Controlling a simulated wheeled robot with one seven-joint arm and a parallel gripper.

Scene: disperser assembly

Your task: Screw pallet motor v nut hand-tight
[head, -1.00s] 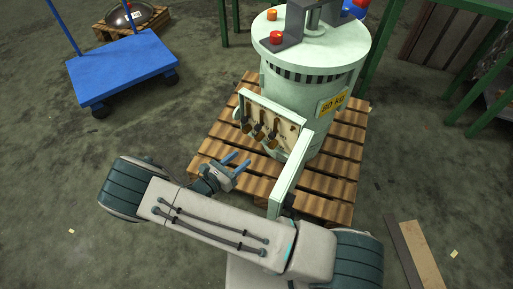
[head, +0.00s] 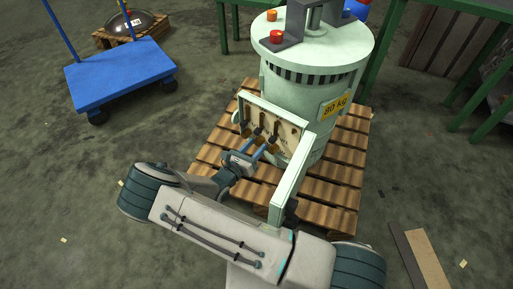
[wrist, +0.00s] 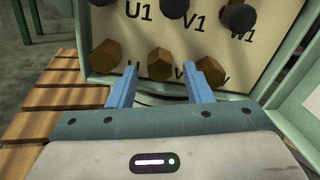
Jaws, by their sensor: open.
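The motor's terminal panel (head: 285,127) faces my gripper. In the wrist view, a lower row of brass hex nuts runs across the panel (wrist: 272,62). The middle nut (wrist: 160,62), beside the letter V, is between my two blue fingers, with a gap on each side. The left nut (wrist: 106,57), beside U, is just outside my left finger. My gripper (wrist: 167,80) is open and empty. In the head view, my gripper (head: 259,147) is close in front of the panel's lower edge. I cannot tell how deeply the nuts are seated.
Dark terminals (wrist: 173,8) marked U1, V1 and W1 sit above the brass nuts. A pale green frame arm (head: 295,180) stands right of my gripper. The motor (head: 312,60) stands on a wooden pallet (head: 342,175). A blue cart (head: 120,72) is far left.

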